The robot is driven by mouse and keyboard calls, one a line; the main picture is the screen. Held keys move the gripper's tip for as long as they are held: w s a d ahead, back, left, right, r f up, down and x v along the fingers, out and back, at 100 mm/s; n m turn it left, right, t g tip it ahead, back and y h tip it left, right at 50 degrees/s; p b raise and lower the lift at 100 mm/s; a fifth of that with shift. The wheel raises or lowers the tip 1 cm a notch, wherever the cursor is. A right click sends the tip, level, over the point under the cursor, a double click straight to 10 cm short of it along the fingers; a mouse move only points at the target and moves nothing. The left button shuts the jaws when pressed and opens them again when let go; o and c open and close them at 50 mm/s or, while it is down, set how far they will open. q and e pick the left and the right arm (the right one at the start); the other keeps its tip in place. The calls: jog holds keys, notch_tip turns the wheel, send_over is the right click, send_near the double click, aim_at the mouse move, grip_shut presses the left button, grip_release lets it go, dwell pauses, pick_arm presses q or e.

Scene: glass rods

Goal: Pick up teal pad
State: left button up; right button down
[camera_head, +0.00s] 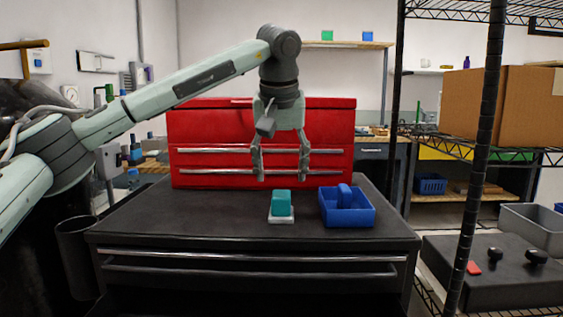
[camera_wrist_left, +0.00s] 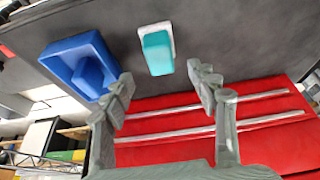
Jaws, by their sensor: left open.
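The teal pad (camera_head: 281,203) sits on a small white base (camera_head: 281,219) on the dark top of the tool cabinet. The pad also shows in the left wrist view (camera_wrist_left: 157,53), with the white base (camera_wrist_left: 144,29) under it. My left gripper (camera_head: 283,176) points down, open and empty, above and a little behind the pad, apart from it. Its two fingers also show in the left wrist view (camera_wrist_left: 167,88), with the pad lying beyond the gap between them. My right gripper is in neither view.
A blue open bin (camera_head: 362,219) with a blue piece (camera_head: 344,196) inside stands just right of the pad. A red tool chest (camera_head: 215,125) stands behind, close to my left gripper. The cabinet top (camera_head: 170,215) is clear left of the pad. A black wire shelf (camera_head: 478,155) stands at the right.

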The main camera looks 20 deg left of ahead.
aim_at(282, 194)
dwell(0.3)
pick_arm(q)
jog(key=shift+x, duration=3.95)
jog(key=shift+c, duration=0.2)
jog(key=c, duration=1.3)
